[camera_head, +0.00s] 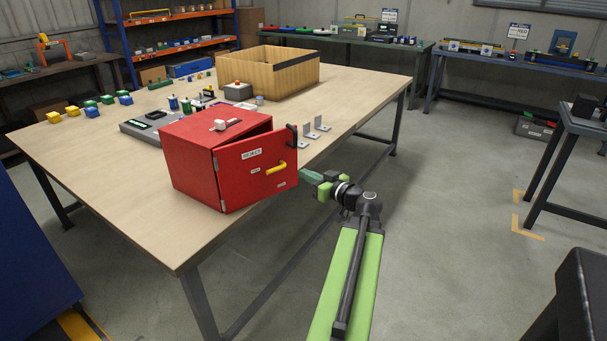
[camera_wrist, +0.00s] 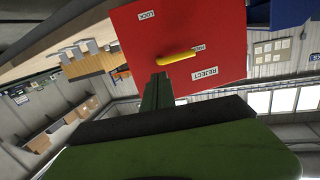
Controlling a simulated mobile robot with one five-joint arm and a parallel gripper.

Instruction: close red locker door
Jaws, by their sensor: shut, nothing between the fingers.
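The red locker (camera_head: 190,155) stands on the near edge of the wooden table. Its red door (camera_head: 255,172) has a yellow handle (camera_head: 276,168) and a REJECT label, and it stands slightly ajar, with a dark gap along its top edge. My gripper (camera_head: 308,175) is to the right of the door, close to its right side, with its fingers together and empty. I cannot tell whether the fingers touch the door.
The table (camera_head: 110,190) also carries a wooden bin (camera_head: 285,75), grey metal brackets (camera_head: 315,128), a grey device (camera_head: 150,125) and several coloured blocks (camera_head: 92,110). A dark stand (camera_head: 580,125) is at the far right.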

